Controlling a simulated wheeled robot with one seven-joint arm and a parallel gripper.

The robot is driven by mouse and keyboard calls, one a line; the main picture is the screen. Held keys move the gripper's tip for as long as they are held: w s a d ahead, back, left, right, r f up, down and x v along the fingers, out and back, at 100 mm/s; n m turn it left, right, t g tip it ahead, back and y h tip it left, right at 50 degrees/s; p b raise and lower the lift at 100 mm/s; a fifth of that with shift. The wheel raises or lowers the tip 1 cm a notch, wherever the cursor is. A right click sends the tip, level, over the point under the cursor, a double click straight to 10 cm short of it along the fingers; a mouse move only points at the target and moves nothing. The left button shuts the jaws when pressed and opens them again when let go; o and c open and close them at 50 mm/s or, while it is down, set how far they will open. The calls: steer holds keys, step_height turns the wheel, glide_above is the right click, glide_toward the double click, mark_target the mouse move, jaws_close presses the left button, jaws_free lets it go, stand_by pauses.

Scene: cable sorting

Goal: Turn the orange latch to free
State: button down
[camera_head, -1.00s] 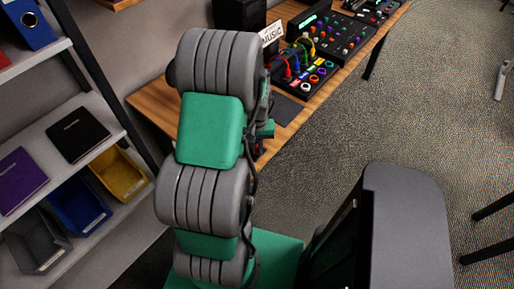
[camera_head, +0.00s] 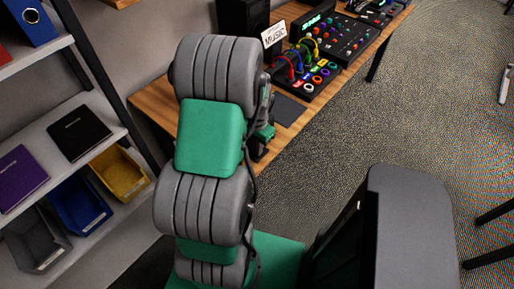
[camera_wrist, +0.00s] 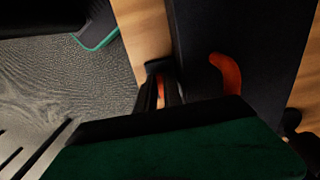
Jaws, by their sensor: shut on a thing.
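In the wrist view my gripper (camera_wrist: 161,88) shows as dark fingers closed around a narrow orange piece, which looks like part of the orange latch (camera_wrist: 160,95). The rest of that piece is hidden by the fingers and the gripper's green body. A curved orange-red part (camera_wrist: 228,72) stands out on a dark box (camera_wrist: 206,40) to the right, apart from the fingers. I cannot tell whether the two orange parts join. In the head view my arm hides the fingertips and the latch.
In the head view a wooden desk (camera_head: 153,103) carries a MUSIC sign (camera_head: 273,36), a black panel with coloured cables and rings (camera_head: 309,80), and a mixer (camera_head: 345,40). A shelf (camera_head: 100,152) with bins stands left.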

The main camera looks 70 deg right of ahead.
stand_by(0.5)
steer(key=c, duration=1.5)
jaws_free()
